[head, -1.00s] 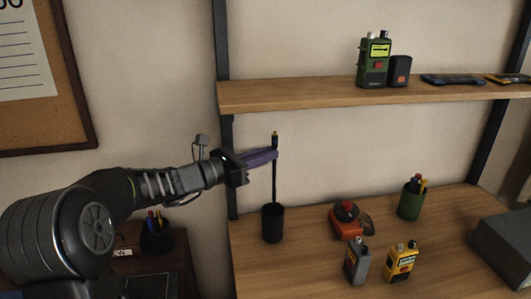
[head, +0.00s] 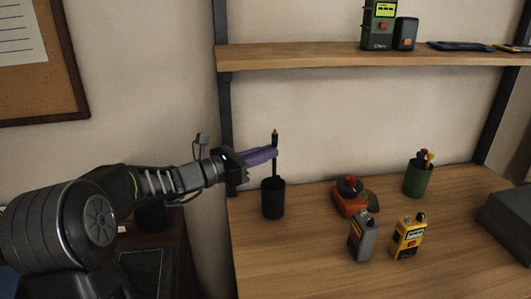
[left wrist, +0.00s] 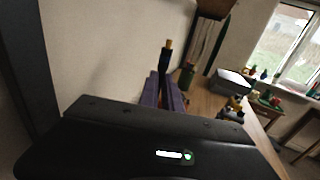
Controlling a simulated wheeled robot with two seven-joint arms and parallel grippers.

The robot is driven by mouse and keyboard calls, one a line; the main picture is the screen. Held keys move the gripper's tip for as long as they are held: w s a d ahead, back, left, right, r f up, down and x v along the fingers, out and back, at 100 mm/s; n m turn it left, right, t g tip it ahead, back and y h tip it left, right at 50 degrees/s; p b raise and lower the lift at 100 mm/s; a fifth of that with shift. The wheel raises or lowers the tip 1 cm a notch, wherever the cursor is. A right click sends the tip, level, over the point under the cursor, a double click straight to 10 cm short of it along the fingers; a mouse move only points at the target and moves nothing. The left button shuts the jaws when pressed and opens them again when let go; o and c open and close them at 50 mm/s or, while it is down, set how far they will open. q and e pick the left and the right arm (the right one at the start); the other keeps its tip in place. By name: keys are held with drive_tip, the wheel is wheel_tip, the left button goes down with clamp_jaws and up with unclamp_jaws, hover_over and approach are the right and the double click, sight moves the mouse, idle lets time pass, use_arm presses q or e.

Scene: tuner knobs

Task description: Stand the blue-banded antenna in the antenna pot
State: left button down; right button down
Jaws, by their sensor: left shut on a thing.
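My left gripper (head: 268,155) has purple fingers and is shut on a thin black antenna (head: 275,142) with a gold tip, below its top end. The antenna is upright, and its lower end goes behind the rim of the black antenna pot (head: 273,199), seemingly inside it; the bottom is hidden. I cannot make out a blue band. The pot stands on the wooden desk, just below the gripper. The antenna's top (left wrist: 167,57) shows between the fingers in the left wrist view. My right gripper is not in view.
A red device (head: 350,200), a grey radio (head: 362,237), a yellow radio (head: 407,238) and a green pen cup (head: 418,178) stand on the desk (head: 300,255) to the right. A shelf (head: 320,56) with a green radio (head: 380,25) is above. The desk front is clear.

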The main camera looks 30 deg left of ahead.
use_arm(q)
drive_tip(key=shift+f, duration=0.5)
drive_tip(key=c, duration=1.5)
unclamp_jaws()
drive_tip(key=b+v, duration=0.1)
drive_tip(key=v, duration=0.6)
drive_tip(key=shift+s+a, duration=0.2)
drive_tip(key=shift+s, duration=0.1)
